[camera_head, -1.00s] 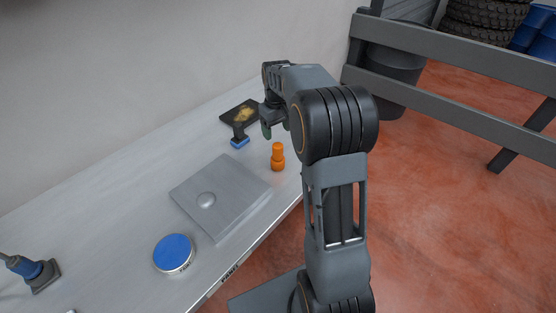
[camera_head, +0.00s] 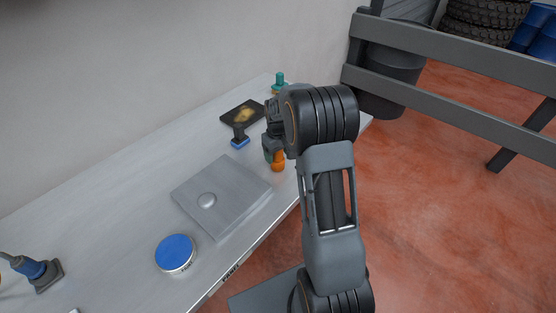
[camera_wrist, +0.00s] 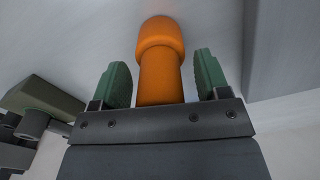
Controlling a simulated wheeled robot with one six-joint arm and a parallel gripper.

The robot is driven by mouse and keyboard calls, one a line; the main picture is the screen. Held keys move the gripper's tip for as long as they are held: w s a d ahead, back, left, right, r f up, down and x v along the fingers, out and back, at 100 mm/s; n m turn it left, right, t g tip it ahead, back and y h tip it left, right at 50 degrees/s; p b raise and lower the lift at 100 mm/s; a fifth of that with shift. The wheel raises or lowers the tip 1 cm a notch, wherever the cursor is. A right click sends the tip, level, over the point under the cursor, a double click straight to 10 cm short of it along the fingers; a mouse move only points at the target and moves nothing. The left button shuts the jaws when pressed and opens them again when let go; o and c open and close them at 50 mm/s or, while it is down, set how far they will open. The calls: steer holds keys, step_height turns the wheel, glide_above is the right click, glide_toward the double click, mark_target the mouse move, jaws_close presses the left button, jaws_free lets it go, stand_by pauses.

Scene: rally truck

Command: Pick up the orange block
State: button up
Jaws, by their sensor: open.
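The orange block (camera_head: 278,164) is a stepped, peg-like piece standing on the table near its right edge. In the head view my gripper partly covers its top. In the wrist view the orange block (camera_wrist: 160,62) lies between the two green fingertips, with a gap on each side. My gripper (camera_wrist: 160,85) is open around it and does not visibly touch it. In the head view my gripper (camera_head: 273,150) is at the block, low over the table, and its fingers are partly hidden by my arm.
A grey plate with a round knob (camera_head: 232,190) lies just left of the block. A small blue-based tool (camera_head: 240,140), a dark tray (camera_head: 243,112) and a teal piece (camera_head: 279,82) are farther back. A blue-topped round tin (camera_head: 175,252) stands in front. A grey railing (camera_head: 450,70) is at right.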

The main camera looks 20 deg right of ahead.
steer(key=shift+c, duration=0.4)
jaws_close()
